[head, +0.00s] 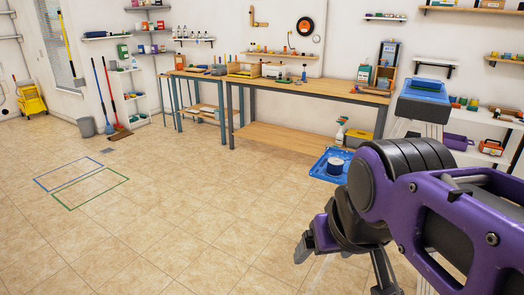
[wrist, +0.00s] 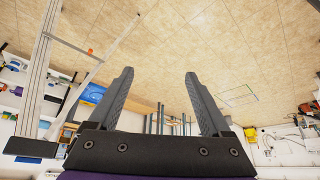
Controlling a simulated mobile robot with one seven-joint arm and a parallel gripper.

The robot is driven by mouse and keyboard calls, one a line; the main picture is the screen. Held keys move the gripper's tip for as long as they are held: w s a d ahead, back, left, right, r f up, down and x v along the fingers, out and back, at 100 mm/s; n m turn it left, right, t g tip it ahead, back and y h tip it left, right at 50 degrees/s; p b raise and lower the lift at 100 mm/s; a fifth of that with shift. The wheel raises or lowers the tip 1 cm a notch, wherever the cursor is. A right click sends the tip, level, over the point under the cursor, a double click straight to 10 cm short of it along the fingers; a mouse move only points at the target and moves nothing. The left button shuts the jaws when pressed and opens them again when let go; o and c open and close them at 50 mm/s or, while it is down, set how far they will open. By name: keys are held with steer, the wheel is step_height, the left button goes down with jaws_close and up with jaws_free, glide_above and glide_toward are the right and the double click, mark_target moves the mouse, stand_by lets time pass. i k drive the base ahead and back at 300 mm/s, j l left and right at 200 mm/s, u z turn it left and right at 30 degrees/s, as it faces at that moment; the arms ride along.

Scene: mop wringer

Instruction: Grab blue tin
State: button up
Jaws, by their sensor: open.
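A small tin (head: 335,166) with a pale top and a bluish side stands on a blue tray (head: 325,176), left of my purple arm. I cannot be sure that it is the blue tin. My gripper (head: 345,262) hangs lower in the head view, apart from the tray, with its fingers spread. In the wrist view, the two dark fingers (wrist: 158,76) stand wide apart with nothing between them. A blue surface (wrist: 92,93) shows left of them there; no tin can be made out on it.
A stepladder with a blue top (head: 427,85) stands at the right, partly behind my arm. A spray bottle (head: 341,132) is behind the tray. A long workbench (head: 310,87) lines the back wall. A yellow mop bucket (head: 32,100) is far left.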

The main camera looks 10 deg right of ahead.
mark_target(335, 165)
steer(key=z, duration=0.6)
steer(key=i+j+z, duration=0.1)
steer(key=i, duration=0.45)
